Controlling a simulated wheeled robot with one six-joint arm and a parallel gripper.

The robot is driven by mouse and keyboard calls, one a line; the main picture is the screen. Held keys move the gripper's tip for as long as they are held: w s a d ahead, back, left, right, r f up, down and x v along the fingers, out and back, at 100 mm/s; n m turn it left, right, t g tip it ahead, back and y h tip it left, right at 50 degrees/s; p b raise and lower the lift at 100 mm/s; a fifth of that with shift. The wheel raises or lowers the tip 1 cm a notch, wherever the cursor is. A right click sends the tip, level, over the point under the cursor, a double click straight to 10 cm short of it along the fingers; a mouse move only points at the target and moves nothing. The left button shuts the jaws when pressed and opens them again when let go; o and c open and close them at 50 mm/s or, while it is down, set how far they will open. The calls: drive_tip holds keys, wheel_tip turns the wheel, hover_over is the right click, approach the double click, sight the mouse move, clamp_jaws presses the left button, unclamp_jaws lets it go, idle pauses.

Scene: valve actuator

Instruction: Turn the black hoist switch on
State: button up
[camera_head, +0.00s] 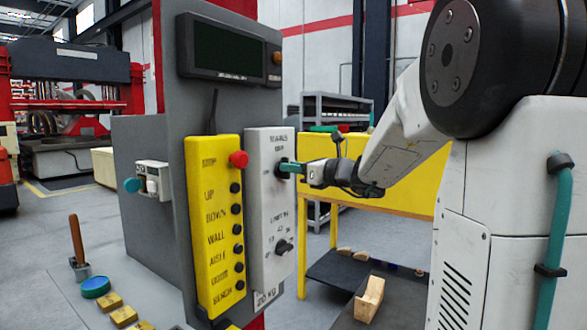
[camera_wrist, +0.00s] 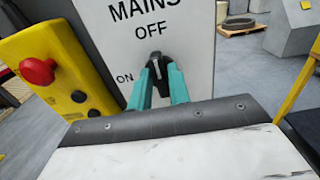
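The black hoist switch (camera_wrist: 157,66) is a rotary knob on a pale grey panel (camera_head: 262,200) marked MAINS. In the wrist view OFF is printed above it and ON to its left. Its grey pointer line looks close to upright, toward OFF. My gripper (camera_wrist: 160,78) has teal fingers on both sides of the knob, and they appear shut on it. In the head view my gripper (camera_head: 288,168) reaches the panel from the right, and its fingers largely hide the knob.
A second black knob (camera_head: 283,247) sits lower on the same panel. A yellow pendant (camera_head: 216,225) with a red stop button (camera_head: 239,159) and several black buttons is just left. A dark display (camera_head: 228,50) is above. A yellow bench (camera_head: 400,178) stands behind my arm.

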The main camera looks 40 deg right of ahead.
clamp_jaws()
drive_tip(key=shift+n, duration=0.3)
drive_tip(key=shift+s+a+f+n, duration=0.1)
drive_tip(key=shift+a+f+n, duration=0.05)
drive_tip(key=shift+n, duration=2.6)
drive_tip(key=shift+s+a+f+n, duration=0.1)
drive_tip(key=shift+a+f+n, duration=0.1)
drive_tip(key=shift+n, duration=2.5)
drive_tip(key=shift+a+f+n, duration=0.1)
drive_tip(key=shift+f+n, duration=0.05)
drive_tip(key=shift+n, duration=2.6)
drive_tip(key=o, duration=0.5)
unclamp_jaws()
